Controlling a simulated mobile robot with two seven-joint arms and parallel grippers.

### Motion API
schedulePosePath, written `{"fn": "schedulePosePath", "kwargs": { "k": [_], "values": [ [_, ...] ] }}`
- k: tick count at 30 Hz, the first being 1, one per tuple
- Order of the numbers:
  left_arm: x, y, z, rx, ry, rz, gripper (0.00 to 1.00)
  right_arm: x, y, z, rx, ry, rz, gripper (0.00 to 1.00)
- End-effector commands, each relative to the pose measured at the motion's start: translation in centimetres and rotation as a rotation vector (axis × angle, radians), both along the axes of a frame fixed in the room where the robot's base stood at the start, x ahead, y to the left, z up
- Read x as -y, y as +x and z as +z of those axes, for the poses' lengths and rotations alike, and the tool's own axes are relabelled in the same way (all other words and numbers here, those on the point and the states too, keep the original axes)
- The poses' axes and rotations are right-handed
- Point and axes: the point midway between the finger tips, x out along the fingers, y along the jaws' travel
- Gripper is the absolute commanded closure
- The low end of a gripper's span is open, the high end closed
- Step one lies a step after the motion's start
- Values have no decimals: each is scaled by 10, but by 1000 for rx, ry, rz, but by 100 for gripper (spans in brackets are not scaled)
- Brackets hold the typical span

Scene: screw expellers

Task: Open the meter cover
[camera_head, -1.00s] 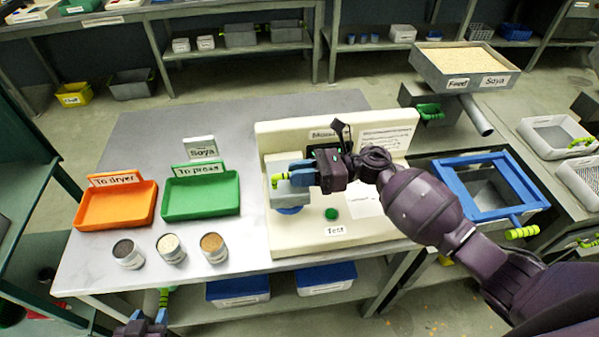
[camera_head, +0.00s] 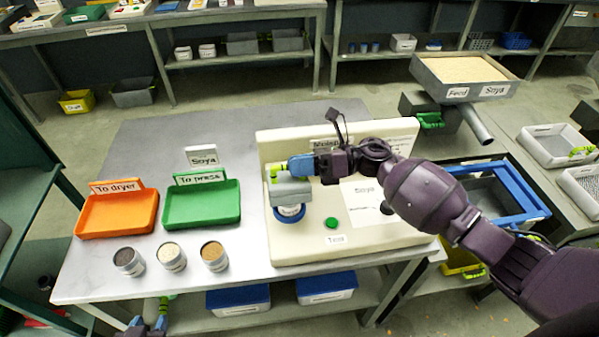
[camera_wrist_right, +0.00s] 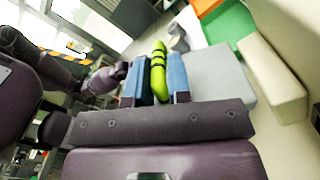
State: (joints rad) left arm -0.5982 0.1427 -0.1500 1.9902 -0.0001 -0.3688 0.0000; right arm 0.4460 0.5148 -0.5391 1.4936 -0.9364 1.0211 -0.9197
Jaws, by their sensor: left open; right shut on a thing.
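The cream meter (camera_head: 390,236) stands on the grey table with a green button and a "Test" label. Its grey cover (camera_head: 291,188) is raised and tilted back above a blue-rimmed round cup (camera_head: 289,213), whose front is exposed. My right gripper (camera_head: 285,169) is shut on the cover's yellow-green handle (camera_head: 273,172). In the right wrist view the handle (camera_wrist_right: 158,72) lies between the blue fingers, with the grey cover (camera_wrist_right: 215,72) beside them. My left gripper (camera_head: 148,322) is open and empty at the bottom edge, low in front of the table.
Orange (camera_head: 117,215) and green (camera_head: 202,205) trays stand left of the meter. Several sample cans (camera_head: 171,257) stand in front of them. A blue-framed box (camera_head: 500,205) is at the right, partly behind my right arm.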

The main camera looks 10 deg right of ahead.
Motion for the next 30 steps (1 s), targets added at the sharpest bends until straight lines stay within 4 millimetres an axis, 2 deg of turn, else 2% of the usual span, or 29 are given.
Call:
{"fn": "schedulePosePath", "kwargs": {
  "k": [4, 13, 27, 28, 30],
  "values": [
    [0, -2, -5, -6, 0, 1, 57, 0, 5, 3, -92, -3, 7, 100],
    [-1, -6, -15, -16, 0, 2, 57, 0, 14, 9, -91, 0, 4, 100],
    [0, -4, -15, -13, 0, 2, 57, 0, 16, 11, -89, 0, 2, 100],
    [0, -4, -14, -12, 0, 2, 57, 0, 16, 11, -89, 0, 2, 83],
    [0, -3, -14, -11, 0, 0, 57, 0, 16, 11, -88, 0, 2, 72]
  ]
}}
